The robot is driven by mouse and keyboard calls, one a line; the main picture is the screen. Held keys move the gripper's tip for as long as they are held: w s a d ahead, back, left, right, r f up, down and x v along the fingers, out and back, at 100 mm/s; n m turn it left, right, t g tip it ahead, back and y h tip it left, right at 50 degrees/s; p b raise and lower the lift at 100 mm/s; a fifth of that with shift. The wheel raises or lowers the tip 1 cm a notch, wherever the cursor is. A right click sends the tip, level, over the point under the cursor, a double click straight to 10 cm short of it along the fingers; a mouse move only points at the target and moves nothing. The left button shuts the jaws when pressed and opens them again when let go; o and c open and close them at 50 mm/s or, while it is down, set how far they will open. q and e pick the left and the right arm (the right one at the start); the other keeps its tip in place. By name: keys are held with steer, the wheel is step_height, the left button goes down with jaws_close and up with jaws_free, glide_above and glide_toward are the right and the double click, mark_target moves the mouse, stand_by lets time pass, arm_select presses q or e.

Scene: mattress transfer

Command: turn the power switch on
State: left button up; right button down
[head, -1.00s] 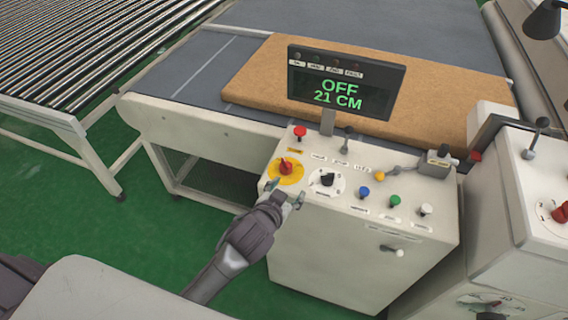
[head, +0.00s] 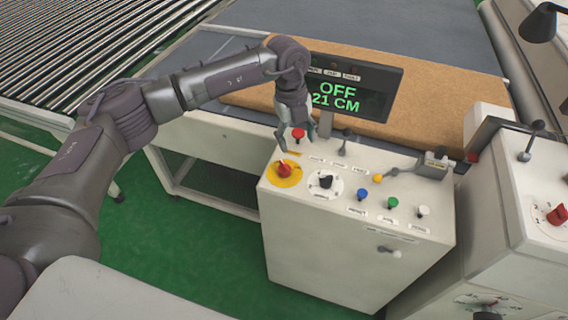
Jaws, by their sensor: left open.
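The power switch (head: 284,170) is a red rotary knob on a yellow round plate, at the left of the sloped top of a white control box (head: 330,235). The display (head: 349,93) above the box reads "OFF" and "21 CM". My left gripper (head: 294,145) is open and points down just above and behind the red knob, beside a red push button (head: 298,134). I cannot tell whether a finger touches the button or the knob. My right gripper is not in view.
A black selector (head: 326,181) on a white dial sits right of the switch. Blue (head: 362,194), green (head: 393,202) and white (head: 424,211) buttons follow. A lever (head: 345,140) stands behind. A brown mattress (head: 440,125) lies on the conveyor. Another control box (head: 530,210) stands at right.

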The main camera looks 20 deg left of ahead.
mark_target(284, 164)
arm_select(q)
steer(key=shift+n+y, duration=0.4)
steer(key=shift+y, duration=0.3)
steer(key=a+f+p, duration=0.1)
steer(key=f, duration=0.2)
steer(key=a+f+p, duration=0.1)
steer(key=f, duration=0.3)
steer(key=a+f+p, duration=0.1)
steer(key=f+p, duration=0.1)
steer(key=f, duration=0.2)
steer(key=shift+w+a+f, duration=0.15)
steer(key=shift+w, duration=0.15)
steer(key=shift+f, duration=0.55)
